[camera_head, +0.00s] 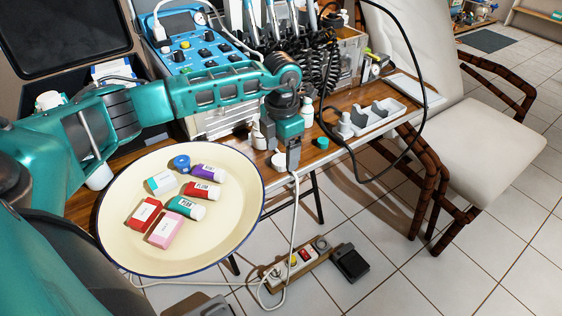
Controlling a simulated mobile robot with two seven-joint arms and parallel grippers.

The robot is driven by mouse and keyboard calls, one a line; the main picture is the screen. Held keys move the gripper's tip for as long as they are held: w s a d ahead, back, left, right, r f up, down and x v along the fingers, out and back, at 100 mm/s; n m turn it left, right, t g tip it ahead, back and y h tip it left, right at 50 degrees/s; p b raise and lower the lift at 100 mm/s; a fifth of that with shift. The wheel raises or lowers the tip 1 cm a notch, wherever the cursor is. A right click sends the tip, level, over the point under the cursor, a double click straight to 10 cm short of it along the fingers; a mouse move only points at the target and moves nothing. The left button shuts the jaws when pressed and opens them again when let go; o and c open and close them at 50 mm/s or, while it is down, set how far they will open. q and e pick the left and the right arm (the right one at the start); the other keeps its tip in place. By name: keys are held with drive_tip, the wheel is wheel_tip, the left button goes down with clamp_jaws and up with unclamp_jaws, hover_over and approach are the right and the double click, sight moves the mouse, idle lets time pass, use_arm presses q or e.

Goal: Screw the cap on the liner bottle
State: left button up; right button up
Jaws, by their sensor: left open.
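My left gripper (293,160) reaches over the front edge of the wooden table, pointing down, with its jaws open. A small white round piece (279,161) sits beside its fingers, partly hidden; I cannot tell whether it is a cap. A green cap-like piece (322,143) lies on the table just right of the gripper. A small white bottle (258,137) stands left of the gripper, and another white bottle (307,112) stands behind it, partly covered by my arm. I cannot read which one is the liner bottle. My right gripper is not in view.
A round cream tray (222,232) with several small labelled bottles and boxes is in front at left. A white compartment tray (384,117) lies on the table (340,152) at right. Black coiled hoses (318,66) and a looping cable (423,80) hang nearby.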

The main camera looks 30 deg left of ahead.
use_arm(q)
drive_tip(key=shift+f, duration=0.95)
drive_tip(key=shift+c, duration=0.3)
drive_tip(key=c, duration=1)
